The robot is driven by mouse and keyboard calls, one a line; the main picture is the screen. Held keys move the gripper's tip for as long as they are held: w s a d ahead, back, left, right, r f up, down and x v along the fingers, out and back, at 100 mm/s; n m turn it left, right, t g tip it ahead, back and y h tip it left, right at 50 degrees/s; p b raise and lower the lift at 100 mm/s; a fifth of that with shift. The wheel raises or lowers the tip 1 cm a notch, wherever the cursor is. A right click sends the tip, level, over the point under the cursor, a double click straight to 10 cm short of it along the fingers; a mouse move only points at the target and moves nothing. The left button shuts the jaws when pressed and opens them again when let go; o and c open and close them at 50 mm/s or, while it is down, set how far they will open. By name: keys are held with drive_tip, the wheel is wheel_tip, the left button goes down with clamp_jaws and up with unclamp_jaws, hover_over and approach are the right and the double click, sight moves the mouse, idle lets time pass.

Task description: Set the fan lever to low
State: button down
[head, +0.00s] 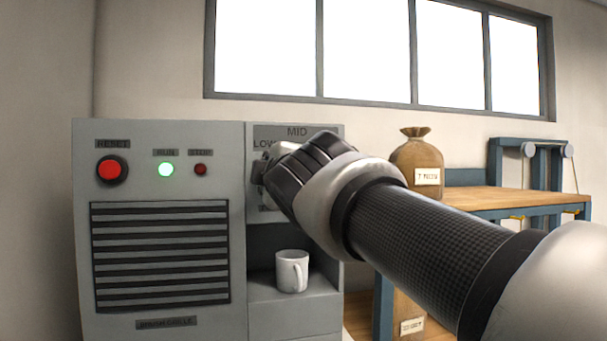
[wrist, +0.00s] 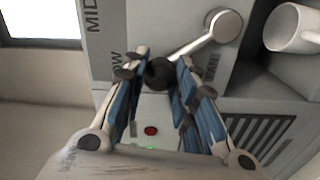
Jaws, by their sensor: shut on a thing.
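The fan lever (wrist: 205,40) is a pale metal rod with a round pivot and a black ball knob (wrist: 158,73) at its end. In the wrist view it slants down-left from the pivot, with the knob by the label ending in "OW". My gripper (wrist: 161,64) is shut on the knob, one finger on each side. In the head view my gripper (head: 264,172) is at the grey lever panel (head: 327,131), below the labels MID and LOW, and hides the lever. Another label (wrist: 211,68) beside the rod is too small to read surely.
The grey machine (head: 180,132) has a red reset button (head: 112,169), a lit green run lamp (head: 166,169), a dark red stop button (head: 200,169) and a grille. A white mug (head: 292,271) stands in the niche below the panel.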

drive_tip(key=c, duration=1.2)
unclamp_jaws()
drive_tip(key=shift+w+f, duration=0.15)
drive_tip(key=shift+c, duration=0.2)
drive_tip(key=v, duration=1.2)
